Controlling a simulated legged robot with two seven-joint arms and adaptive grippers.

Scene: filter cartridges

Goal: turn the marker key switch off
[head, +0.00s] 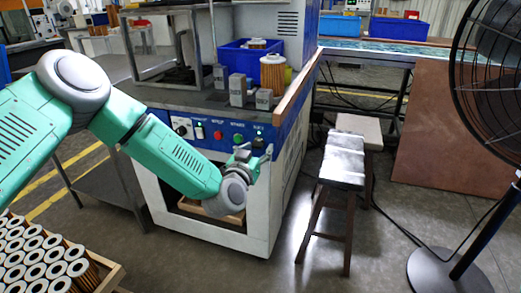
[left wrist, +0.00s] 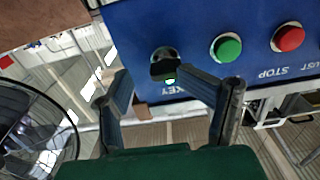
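The key switch (left wrist: 163,56) is a round fitting with a black key at the right end of the marker's blue panel (head: 208,133), labelled KEY. A small green glow shows at its edge. My left gripper (left wrist: 152,76) has its fingers apart, with the key between the tips. The right-hand fingertip is close to the key; I cannot tell if it touches. In the head view the left gripper (head: 250,152) is in front of the panel's right end and partly covers that area. My right gripper is not in view.
The green START button (left wrist: 227,48) and red STOP button (left wrist: 288,37) sit beside the key switch. Grey blocks (head: 237,90) and a blue bin (head: 246,60) stand on the machine top. A stool (head: 343,165), a fan (head: 495,60) and a crate of cartridges (head: 38,262) are around.

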